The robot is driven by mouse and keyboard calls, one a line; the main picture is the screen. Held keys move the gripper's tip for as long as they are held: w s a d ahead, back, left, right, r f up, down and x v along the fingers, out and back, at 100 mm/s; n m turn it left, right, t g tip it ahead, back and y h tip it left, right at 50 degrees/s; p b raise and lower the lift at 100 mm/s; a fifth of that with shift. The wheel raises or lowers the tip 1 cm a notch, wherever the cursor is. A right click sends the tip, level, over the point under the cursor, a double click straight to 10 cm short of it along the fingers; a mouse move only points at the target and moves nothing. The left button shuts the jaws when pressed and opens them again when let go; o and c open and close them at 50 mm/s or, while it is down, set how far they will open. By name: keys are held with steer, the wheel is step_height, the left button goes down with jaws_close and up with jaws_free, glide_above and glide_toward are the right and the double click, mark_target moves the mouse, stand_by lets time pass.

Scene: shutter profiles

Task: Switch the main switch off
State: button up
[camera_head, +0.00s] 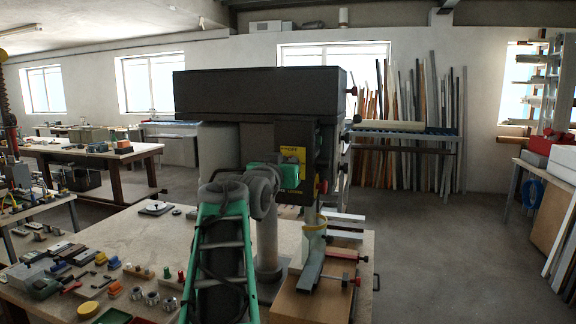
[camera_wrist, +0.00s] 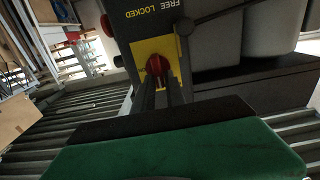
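The main switch, a red knob (camera_wrist: 155,65) on a yellow plate, is on the dark machine (camera_head: 260,95). In the wrist view the plate is near the top middle, beside the words FREE and LOCKED. My gripper's two dark fingers (camera_wrist: 161,84) reach up to the knob, slightly parted, with their tips at or just in front of it. Whether they press on the knob is unclear. In the head view my green hand (camera_head: 265,177) is close to the machine's front and hides the knob and fingertips. Part of the yellow plate (camera_head: 293,155) shows beside it.
The machine stands on a bench (camera_head: 145,225) with several small tools and coloured parts at left. A wooden block with clamps (camera_head: 315,290) is at the bench's right. Long profiles (camera_head: 410,130) lean on the back wall. The floor at right (camera_head: 440,260) is clear.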

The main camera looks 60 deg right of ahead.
steer(key=o, duration=0.3)
steer(key=a+b, duration=0.1)
steer(key=a, duration=0.1)
steer(key=a+b, duration=0.1)
steer(key=a, duration=0.2)
steer(key=s+a+b, duration=0.1)
steer(key=a, duration=0.1)
steer(key=shift+s+a, duration=0.1)
steer(key=shift+a, duration=0.3)
